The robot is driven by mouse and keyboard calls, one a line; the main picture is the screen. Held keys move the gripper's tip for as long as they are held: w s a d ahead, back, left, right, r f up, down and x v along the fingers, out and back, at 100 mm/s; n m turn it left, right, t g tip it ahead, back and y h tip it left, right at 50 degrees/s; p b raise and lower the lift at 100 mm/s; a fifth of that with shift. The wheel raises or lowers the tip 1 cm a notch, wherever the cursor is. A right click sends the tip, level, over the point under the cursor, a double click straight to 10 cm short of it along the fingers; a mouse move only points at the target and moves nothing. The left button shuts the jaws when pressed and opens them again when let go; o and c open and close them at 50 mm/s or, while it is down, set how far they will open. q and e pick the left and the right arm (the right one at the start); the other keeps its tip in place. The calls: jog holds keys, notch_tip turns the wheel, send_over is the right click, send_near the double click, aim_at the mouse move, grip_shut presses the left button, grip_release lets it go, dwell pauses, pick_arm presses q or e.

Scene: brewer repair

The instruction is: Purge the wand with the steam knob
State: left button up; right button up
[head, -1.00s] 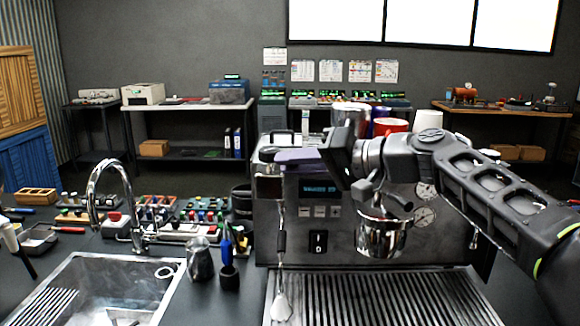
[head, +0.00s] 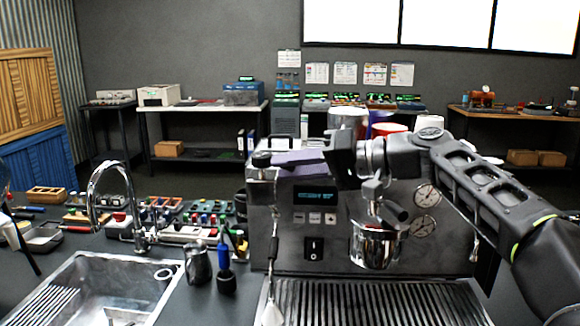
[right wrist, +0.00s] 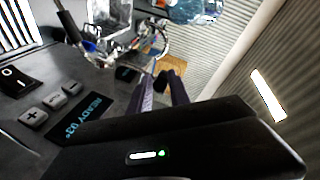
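The steel espresso machine (head: 340,230) stands on the counter with its blue display lit; the display shows READY in the right wrist view (right wrist: 82,116). The black steam knob (head: 262,159) is at its upper left corner. Below it the steam wand (head: 274,240) hangs with a dark grip and a pale tip over the drip tray. My right gripper (head: 297,163) points left across the machine's upper front, apart from the knob. In the right wrist view its two fingers (right wrist: 160,88) show a narrow gap with nothing between them. My left gripper does not show.
A portafilter (head: 377,245) is on the machine under my right wrist. Cups (head: 350,118) stand on top. A sink (head: 95,285) with a tap (head: 125,195), a milk pitcher (head: 198,265) and a dark cup with a blue-handled tool (head: 226,278) are to the left.

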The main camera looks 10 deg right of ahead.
jog(key=shift+d, duration=0.1)
jog(key=b+v, duration=0.1)
jog(key=v, duration=0.6)
jog(key=shift+s+d, duration=0.25)
jog(key=shift+r, duration=0.1)
jog(key=shift+c, duration=0.4)
